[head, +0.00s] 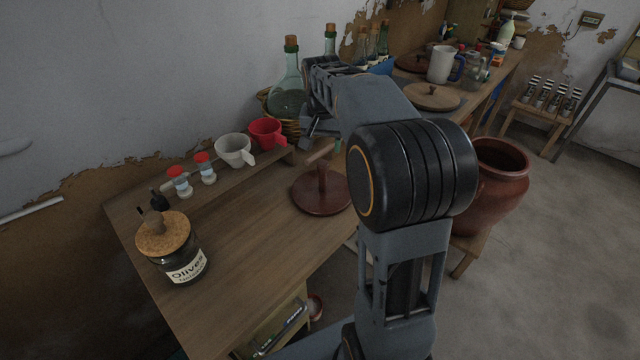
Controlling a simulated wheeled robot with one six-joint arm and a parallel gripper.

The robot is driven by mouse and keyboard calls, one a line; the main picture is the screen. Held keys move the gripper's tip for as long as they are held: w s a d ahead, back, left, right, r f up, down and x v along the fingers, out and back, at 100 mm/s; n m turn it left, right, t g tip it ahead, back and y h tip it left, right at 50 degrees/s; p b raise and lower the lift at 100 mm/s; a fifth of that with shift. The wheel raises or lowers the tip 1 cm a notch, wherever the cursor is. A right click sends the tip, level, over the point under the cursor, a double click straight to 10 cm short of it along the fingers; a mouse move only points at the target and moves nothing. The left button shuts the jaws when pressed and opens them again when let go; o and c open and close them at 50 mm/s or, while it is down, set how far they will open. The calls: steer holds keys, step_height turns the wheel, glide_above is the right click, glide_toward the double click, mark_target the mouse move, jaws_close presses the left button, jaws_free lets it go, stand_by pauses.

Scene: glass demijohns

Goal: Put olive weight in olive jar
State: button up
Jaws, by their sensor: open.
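A round, dark reddish-brown disc (318,203) with an upright wooden handle lies on the near wooden bench; it looks like the olive weight. A large open terracotta jar (500,180) stands right of the bench, partly hidden by my arm; it may be the olive jar. A dark glass jar labelled "Olives" (188,266), with a cork lid, stands at the bench's left end. My gripper (322,135) is open and empty, just above and behind the disc's handle. My own arm partly hides it, and I cannot tell whether it touches the handle.
A white cup (234,149), a red cup (266,132) and two small red-capped shakers (205,167) stand along the wall side. A green glass demijohn (288,92) is behind them. A round wooden lid (433,97) and a white jug (442,64) are farther back. The bench (255,235) is bare between labelled jar and disc.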

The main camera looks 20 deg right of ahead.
mark_target(323, 170)
steer(key=f, duration=0.4)
steer(key=shift+w+d+f, duration=0.15)
steer(key=shift+d+f, duration=0.1)
steer(key=shift+f, duration=0.1)
steer(key=shift+w+f, duration=0.15)
steer(key=shift+f, duration=2.65)
steer(key=shift+c, duration=0.3)
jaws_close()
steer(key=shift+r, duration=0.1)
